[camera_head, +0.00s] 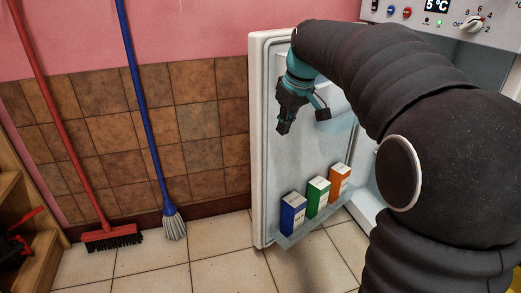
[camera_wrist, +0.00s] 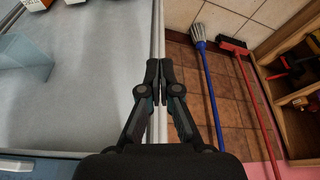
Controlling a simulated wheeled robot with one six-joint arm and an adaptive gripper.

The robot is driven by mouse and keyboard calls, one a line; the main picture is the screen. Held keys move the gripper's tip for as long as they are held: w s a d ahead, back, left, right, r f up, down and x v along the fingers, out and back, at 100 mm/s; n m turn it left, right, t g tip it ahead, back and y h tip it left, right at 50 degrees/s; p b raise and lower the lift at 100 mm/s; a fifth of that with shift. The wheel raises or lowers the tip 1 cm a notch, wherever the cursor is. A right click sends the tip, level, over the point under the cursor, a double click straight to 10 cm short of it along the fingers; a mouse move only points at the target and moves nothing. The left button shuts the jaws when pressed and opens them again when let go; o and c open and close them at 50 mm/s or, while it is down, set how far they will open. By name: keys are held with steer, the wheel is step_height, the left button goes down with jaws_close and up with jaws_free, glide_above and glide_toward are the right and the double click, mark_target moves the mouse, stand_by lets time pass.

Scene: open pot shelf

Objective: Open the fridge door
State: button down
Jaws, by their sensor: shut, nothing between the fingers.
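The white fridge door (camera_head: 258,150) stands swung open in the head view, its inner side facing the camera. My gripper (camera_head: 283,128) hangs in front of the upper part of that inner side, pointing down. In the wrist view the fingers of my gripper (camera_wrist: 158,68) are together with nothing between them, in line with the door's long edge. The door's grey inner panel (camera_wrist: 90,110) fills the left of that view. I cannot tell whether the fingers touch the door. The fridge body with its control panel (camera_head: 440,14) is at upper right, largely hidden behind my arm.
A blue carton (camera_head: 292,214), a green carton (camera_head: 317,197) and an orange carton (camera_head: 339,181) stand on the low door shelf. A red broom (camera_head: 110,236) and a blue mop (camera_head: 172,225) lean on the tiled wall. A wooden shelf (camera_head: 40,262) is at left. Floor between is clear.

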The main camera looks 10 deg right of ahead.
steer(key=b, duration=0.2)
glide_toward(261, 151)
step_height(261, 151, down, 5)
steer(key=s+d, duration=0.2)
steer(key=shift+w+a+f+n+t+y, duration=0.15)
steer(key=shift+w+a+y, duration=0.05)
steer(key=shift+w+a, duration=0.35)
steer(key=shift+w+a+f+n+t+y, duration=0.15)
steer(key=shift+w+a+y, duration=0.05)
steer(key=shift+w+a, duration=0.6)
steer(key=shift+w, duration=0.25)
